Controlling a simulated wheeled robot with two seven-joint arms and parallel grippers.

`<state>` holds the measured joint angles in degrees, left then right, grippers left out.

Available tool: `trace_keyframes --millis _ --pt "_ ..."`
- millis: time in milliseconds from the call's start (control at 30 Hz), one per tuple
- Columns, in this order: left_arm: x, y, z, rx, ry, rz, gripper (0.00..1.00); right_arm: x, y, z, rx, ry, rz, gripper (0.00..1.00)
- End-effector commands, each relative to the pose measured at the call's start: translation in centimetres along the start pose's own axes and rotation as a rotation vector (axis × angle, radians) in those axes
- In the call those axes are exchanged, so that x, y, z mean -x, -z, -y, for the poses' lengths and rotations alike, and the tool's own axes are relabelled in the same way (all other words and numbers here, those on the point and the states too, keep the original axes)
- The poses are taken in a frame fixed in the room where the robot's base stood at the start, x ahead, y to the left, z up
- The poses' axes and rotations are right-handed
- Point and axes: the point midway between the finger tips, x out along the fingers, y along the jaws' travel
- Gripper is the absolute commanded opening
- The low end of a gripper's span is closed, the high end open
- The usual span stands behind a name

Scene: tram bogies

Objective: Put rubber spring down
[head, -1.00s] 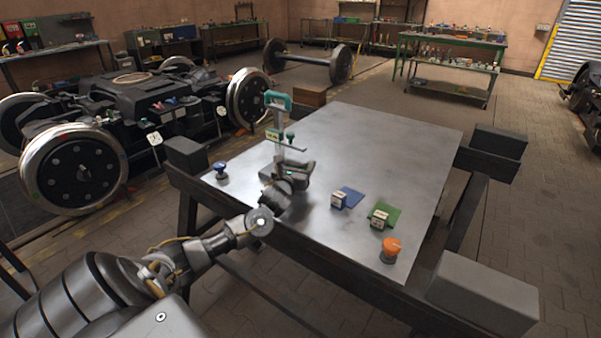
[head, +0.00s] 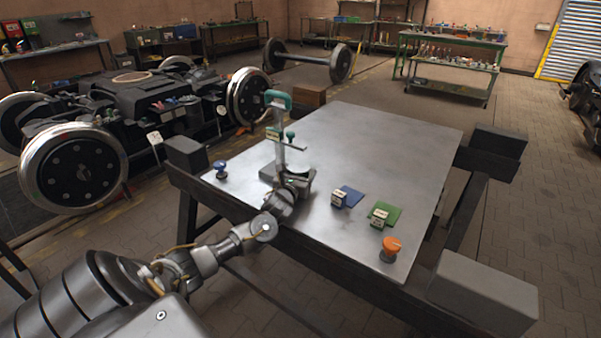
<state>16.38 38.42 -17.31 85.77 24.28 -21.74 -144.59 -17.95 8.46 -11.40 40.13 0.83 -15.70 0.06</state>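I cannot surely pick out the rubber spring. A small pale round disc (head: 298,169) shows at the foot of the press-like stand (head: 279,135), which has a teal handle and stands on the near left part of the metal table. Whether the disc is the spring's top or part of the stand, I cannot tell. My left gripper (head: 295,187) is at the front of the stand's base, just below the disc in the picture. Its fingers are too small and hidden to show whether they are open or hold anything. My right gripper is out of view.
The far tabletop is clear. A bogie (head: 130,100) stands at left.

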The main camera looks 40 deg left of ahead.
Motion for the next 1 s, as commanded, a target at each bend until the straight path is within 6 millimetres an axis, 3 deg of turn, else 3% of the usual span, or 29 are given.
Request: trace_keyframes --millis 133,467,667,1000 --pt "0.0 0.0 0.0 0.0 0.0 0.0 0.85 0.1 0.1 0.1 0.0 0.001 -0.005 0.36" --pt "0.1 -0.4 0.0 0.0 0.001 0.0 0.85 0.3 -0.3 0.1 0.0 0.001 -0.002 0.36" --pt "3.3 -0.2 0.0 -0.002 0.004 -0.002 0.85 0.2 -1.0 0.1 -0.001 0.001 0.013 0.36" --pt "10.1 -0.2 0.0 0.0 0.003 -0.002 0.85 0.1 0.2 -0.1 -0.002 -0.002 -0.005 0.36"
